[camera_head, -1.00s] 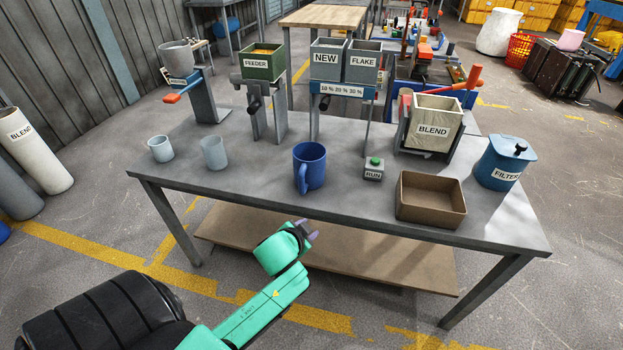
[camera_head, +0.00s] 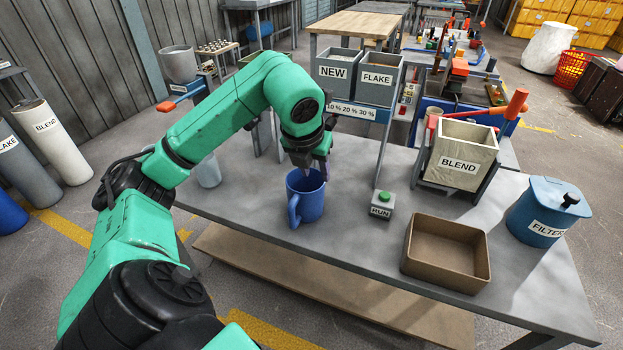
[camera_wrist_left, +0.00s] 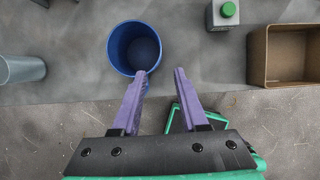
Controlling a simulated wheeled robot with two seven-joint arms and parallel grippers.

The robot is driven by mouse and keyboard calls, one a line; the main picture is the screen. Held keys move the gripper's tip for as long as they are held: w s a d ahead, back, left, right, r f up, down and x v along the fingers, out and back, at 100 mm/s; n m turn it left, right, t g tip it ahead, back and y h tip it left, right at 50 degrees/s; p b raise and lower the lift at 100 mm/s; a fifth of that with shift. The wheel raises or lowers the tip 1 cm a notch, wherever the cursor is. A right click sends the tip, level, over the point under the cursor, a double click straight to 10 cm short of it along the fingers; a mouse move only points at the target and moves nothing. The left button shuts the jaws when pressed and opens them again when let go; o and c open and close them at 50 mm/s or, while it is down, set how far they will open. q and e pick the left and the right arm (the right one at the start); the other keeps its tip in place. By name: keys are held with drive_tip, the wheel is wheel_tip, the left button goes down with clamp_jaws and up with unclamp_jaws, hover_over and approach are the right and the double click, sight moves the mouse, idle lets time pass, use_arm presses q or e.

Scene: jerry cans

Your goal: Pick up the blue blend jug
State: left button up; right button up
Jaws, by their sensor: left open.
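The blue blend jug (camera_head: 308,205) stands upright on the grey table, its handle toward me in the head view. It also shows in the left wrist view (camera_wrist_left: 122,50), seen from above into its open mouth. My left gripper (camera_head: 316,174) points down at the jug's rim in the head view. In the left wrist view my left gripper (camera_wrist_left: 163,73) has its two purple fingers spread and nothing between them. The left finger's tip overlaps the jug's lower right rim and hides part of the handle. I cannot tell whether it touches. My right gripper is not in view.
The RUN button box (camera_head: 382,204) and a brown tray (camera_head: 410,262) stand right of the jug. A grey cup (camera_head: 208,172) is to the left, partly behind my arm. The BLEND bin (camera_head: 460,160) and blue FILTER container (camera_head: 545,215) stand farther right. Table beside the jug is bare.

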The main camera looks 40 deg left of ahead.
use_arm(q)
hover_over(321, 198)
drive_tip(key=s, duration=0.2)
wheel_tip(321, 198, down, 6)
drive_tip(key=x, duration=0.8)
drive_tip(key=shift+w+d+r, duration=0.1)
drive_tip(key=shift+w+d, duration=0.05)
drive_tip(key=shift+r, duration=0.1)
clamp_jaws()
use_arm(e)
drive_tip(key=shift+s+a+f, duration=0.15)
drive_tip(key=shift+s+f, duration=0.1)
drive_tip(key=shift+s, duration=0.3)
